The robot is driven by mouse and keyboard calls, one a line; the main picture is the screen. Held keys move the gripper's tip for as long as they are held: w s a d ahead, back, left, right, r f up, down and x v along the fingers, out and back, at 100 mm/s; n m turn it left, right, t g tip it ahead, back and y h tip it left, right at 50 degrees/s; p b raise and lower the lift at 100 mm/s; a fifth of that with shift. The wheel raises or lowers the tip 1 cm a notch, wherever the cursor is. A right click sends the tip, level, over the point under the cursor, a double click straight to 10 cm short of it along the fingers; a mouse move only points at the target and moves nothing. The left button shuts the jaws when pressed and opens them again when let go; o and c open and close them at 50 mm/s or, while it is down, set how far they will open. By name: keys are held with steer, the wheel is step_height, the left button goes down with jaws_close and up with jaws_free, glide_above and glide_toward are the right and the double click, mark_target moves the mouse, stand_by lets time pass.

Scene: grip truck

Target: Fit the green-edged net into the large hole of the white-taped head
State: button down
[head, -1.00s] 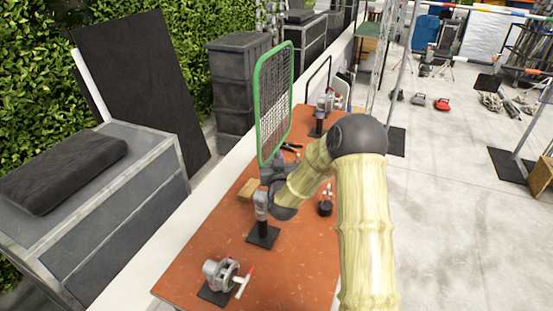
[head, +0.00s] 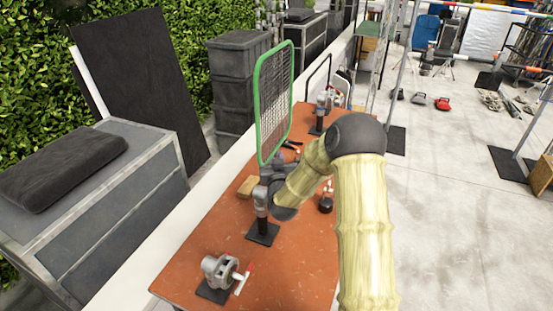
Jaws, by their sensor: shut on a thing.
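The green-edged net (head: 259,115) stands upright above the orange table, a tall rounded frame with grey mesh. My gripper (head: 268,178) is shut on its lower end. Directly below is a grey head on a short dark post with a black base plate (head: 263,234). My gripper and wrist hide much of this head, so I cannot tell whether the net's pin is in a hole or only above it. A third head (head: 324,101) stands at the far end. White tape cannot be made out clearly on any of them.
The orange table (head: 190,262) also holds a tan block (head: 247,187) and a small dark round item (head: 326,205). A dark-framed panel (head: 318,75) stands at its far end. A white ledge runs along its left side. Open floor lies to the right.

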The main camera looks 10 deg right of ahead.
steer(key=shift+f+b, duration=0.65)
steer(key=shift+b, duration=0.1)
stand_by(0.4)
steer(key=shift+f+b, duration=1.45)
steer(key=shift+b, duration=0.15)
steer(key=shift+f+b, duration=0.55)
steer(key=shift+b, duration=0.15)
steer(key=c, duration=1.3)
jaws_free()
steer(key=shift+f, duration=0.1)
